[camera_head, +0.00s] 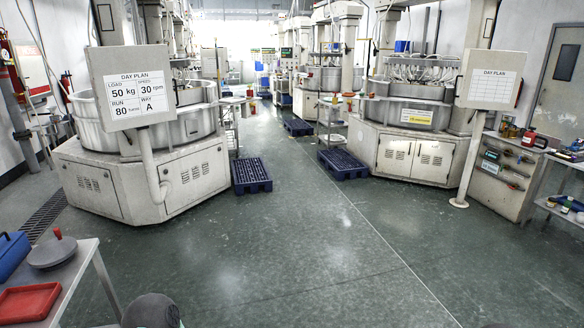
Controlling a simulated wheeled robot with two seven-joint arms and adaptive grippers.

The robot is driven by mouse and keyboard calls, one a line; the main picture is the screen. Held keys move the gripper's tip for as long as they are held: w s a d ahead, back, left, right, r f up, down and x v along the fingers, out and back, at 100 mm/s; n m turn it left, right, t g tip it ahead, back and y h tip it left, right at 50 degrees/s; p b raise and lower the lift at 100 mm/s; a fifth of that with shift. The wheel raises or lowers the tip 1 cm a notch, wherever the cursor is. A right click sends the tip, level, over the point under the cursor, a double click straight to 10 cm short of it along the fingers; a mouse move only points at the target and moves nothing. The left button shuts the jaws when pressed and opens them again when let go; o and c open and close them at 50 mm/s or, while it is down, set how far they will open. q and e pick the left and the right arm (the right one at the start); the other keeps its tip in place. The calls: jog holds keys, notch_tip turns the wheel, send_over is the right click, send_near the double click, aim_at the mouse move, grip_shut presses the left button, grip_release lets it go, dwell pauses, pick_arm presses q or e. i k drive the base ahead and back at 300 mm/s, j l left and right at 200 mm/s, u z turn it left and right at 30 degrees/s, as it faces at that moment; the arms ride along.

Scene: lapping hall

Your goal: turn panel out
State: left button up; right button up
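Two panels on posts stand ahead in the head view. The left panel (131,87) faces me and reads DAY PLAN, load 50 kg, speed 30 rpm, run 80, way A. Its bent white post (152,165) rises in front of the left lapping machine. Neither of my grippers shows.
Large round lapping machines stand left (140,180) and right (410,150). Blue pallets lie by them (250,175) (342,163). A table (75,270) with a red tray (28,302) is near left; a shelf bench (560,185) is at right. The central floor (300,250) is clear.

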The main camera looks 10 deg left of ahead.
aim_at(133, 86)
jog(key=i, duration=2.15)
jog(key=i+u, duration=0.2)
jog(key=i, duration=0.2)
jog(key=i+l+u, duration=0.2)
jog(key=i, duration=0.25)
jog(key=i+l+u, duration=0.2)
jog(key=i, duration=0.2)
jog(key=i+l+u, duration=0.2)
jog(key=i, duration=0.2)
jog(key=i+l+u, duration=0.75)
jog(key=u, duration=0.2)
jog(key=i+l+u, duration=0.2)
jog(key=l+u, duration=0.25)
jog(key=l, duration=0.15)
